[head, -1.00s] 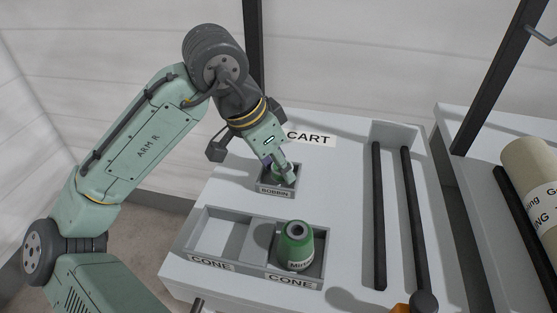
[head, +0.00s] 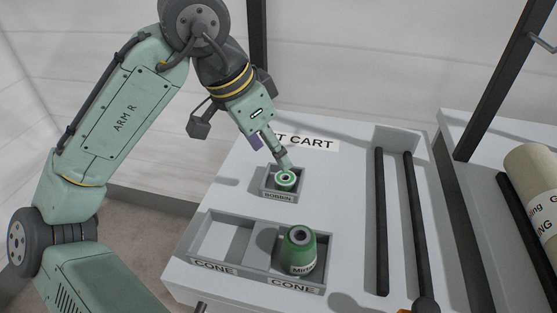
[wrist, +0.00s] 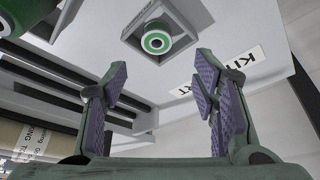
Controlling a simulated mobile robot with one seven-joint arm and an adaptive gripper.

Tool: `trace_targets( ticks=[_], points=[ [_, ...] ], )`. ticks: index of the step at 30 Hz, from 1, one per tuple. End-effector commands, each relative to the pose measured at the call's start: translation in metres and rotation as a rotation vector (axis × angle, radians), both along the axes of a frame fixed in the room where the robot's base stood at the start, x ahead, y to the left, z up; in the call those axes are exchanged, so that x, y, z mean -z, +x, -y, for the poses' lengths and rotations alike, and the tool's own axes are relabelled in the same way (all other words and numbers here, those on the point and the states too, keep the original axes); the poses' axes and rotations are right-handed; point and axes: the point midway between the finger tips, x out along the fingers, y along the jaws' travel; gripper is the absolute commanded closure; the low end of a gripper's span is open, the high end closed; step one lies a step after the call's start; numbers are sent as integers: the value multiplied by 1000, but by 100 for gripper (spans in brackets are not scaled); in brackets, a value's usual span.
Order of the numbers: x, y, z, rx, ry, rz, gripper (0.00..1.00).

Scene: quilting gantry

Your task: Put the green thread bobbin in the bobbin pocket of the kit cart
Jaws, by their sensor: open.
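The green thread bobbin (head: 286,181) sits in the bobbin pocket (head: 278,197) of the kit cart (head: 350,190). In the wrist view the bobbin (wrist: 157,41) shows its pale ring and dark centre, inside the grey walls of the pocket (wrist: 133,38). My gripper (head: 281,162) is just above and behind the pocket in the head view. In the wrist view my gripper (wrist: 160,85) has its two purple-padded fingers wide apart with nothing between them. The bobbin lies beyond the fingertips, clear of them.
A larger green cone (head: 300,251) stands in the right CONE compartment; the left CONE compartment (head: 225,238) is empty. Two dark rods (head: 380,220) lie along the cart's right side. A beige roll (head: 540,185) is at far right.

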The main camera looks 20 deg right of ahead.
Motion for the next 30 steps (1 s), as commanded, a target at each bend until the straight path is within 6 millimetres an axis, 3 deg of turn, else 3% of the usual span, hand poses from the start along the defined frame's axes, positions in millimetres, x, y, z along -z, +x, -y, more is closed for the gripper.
trace_targets(
  ticks=[3,9,23,26,29,30],
  points=[
    [-25,-2,-10,0,0,2,46],
    [-53,-4,-21,1,0,0,46],
    [-65,-1,-22,-10,-39,21,46],
    [-81,18,-13,-67,-195,115,46],
    [-125,55,-11,-179,-486,312,46],
    [-152,72,-20,-239,-623,417,46]
  ],
)
